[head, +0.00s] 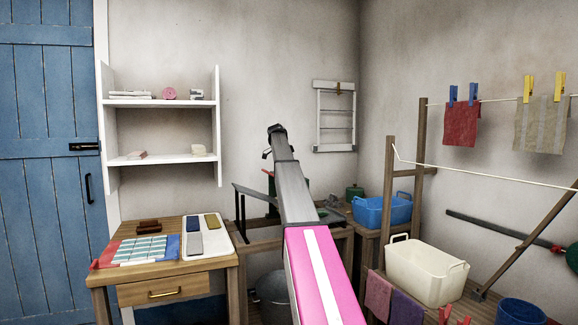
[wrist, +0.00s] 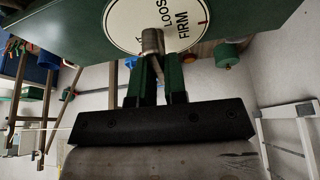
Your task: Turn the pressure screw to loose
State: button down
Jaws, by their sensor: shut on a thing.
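In the wrist view the round white dial (wrist: 128,22) lies on a dark green housing (wrist: 70,25), with the lettering LOOS(E) and FIRM and a red mark near its right edge. The metal pressure screw (wrist: 152,39) stands out in front of the dial. My gripper (wrist: 160,66) has its two green fingers close together at the screw, shut on a part of it that they largely hide. Where the screw points on the dial is not clear.
A blue tub (head: 382,212) and a cream basket (head: 425,270) stand right. A drying line with pegged cloths crosses the right side. A white washboard-like frame (head: 334,117) hangs on the wall.

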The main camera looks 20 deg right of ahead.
jog(key=m+g, duration=0.1)
jog(key=m, duration=0.2)
jog(key=m+g+y, duration=0.1)
jog(key=m, duration=0.2)
jog(key=shift+w, duration=0.15)
jog(key=shift+m, duration=0.3)
jog(key=c, duration=1.2)
grip_release()
jog(key=shift+o, duration=0.2)
